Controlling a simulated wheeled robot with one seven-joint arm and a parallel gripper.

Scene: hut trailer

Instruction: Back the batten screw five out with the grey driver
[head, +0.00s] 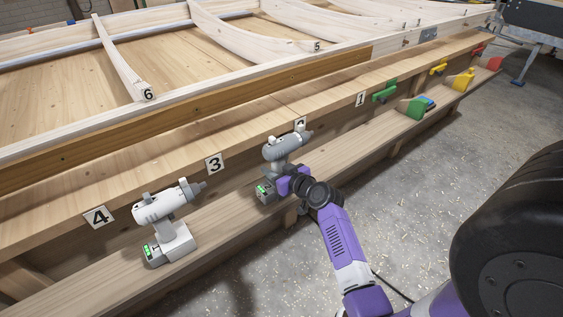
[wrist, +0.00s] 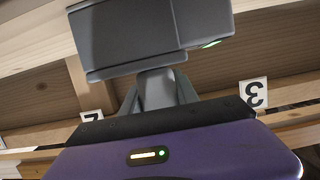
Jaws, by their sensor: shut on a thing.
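My gripper (head: 290,181) is shut on the grey driver (head: 281,148), beside the label 2 on the lower ledge. The driver is upright with its nose pointing right, and a green light shows on its base. I cannot tell whether its base touches the ledge. In the wrist view the grey driver (wrist: 130,38) fills the top, above my purple gripper body; the fingertips are mostly hidden. The number 5 label (head: 317,46) is on a pale curved batten on the frame beyond. The screw itself is too small to make out.
A paler driver (head: 163,205) stands on the ledge (head: 215,225) between labels 4 and 3. Green and yellow clamps (head: 418,106) are farther right. A label 6 (head: 148,94) marks another batten. A black tyre (head: 515,215) stands at right.

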